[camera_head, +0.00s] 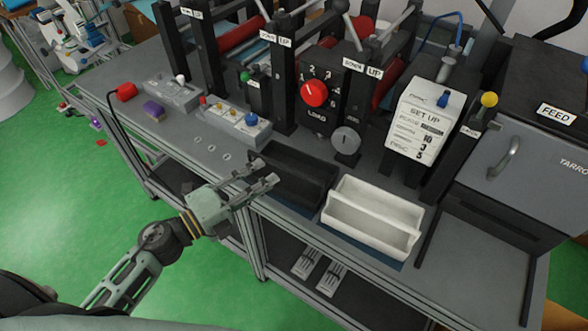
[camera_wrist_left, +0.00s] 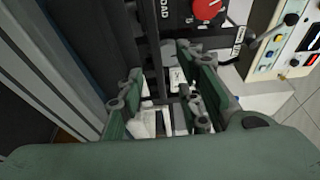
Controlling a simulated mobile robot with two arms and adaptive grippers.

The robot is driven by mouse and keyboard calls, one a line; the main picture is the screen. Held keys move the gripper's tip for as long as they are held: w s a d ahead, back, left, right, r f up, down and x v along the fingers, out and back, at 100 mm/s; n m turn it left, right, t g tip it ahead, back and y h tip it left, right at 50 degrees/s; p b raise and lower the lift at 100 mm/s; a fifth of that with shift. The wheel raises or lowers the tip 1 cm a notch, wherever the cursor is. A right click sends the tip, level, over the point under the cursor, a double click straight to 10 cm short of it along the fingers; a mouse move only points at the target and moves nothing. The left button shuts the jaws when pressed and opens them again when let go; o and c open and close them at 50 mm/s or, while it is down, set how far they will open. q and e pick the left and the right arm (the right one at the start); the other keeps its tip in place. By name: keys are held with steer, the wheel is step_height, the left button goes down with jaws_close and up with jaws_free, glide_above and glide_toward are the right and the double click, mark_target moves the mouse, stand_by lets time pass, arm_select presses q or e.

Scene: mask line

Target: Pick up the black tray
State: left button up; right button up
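The black tray (camera_head: 300,182) lies on the workbench, left of the white tray (camera_head: 372,218). My left gripper (camera_head: 262,174) is open at the near left end of the black tray, its two fingers spread with a gap between them. I cannot tell whether a finger touches the tray. In the left wrist view the open fingers (camera_wrist_left: 160,75) show with no tray held between them. A dark surface on the left of that view may be part of the tray, but I cannot be sure. My right gripper is not in view.
A machine with a red dial (camera_head: 314,93) stands behind the trays. A control box (camera_head: 236,122) and a purple block (camera_head: 154,110) sit to the left on the bench. Green floor is open at the left front.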

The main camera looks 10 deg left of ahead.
mark_target(285, 169)
arm_select(q)
steer(key=shift+p+x, duration=0.4)
steer(key=shift+x, duration=0.5)
steer(key=p+x, duration=0.1)
steer(key=x, duration=0.2)
steer(key=shift+w+d+f, duration=0.1)
steer(key=shift+w+d, duration=0.15)
steer(key=shift+d, duration=0.1)
steer(key=shift+w+d+f, duration=0.1)
steer(key=shift+w+f, duration=0.05)
steer(key=shift+w, duration=0.05)
steer(key=c, duration=0.8)
jaws_close()
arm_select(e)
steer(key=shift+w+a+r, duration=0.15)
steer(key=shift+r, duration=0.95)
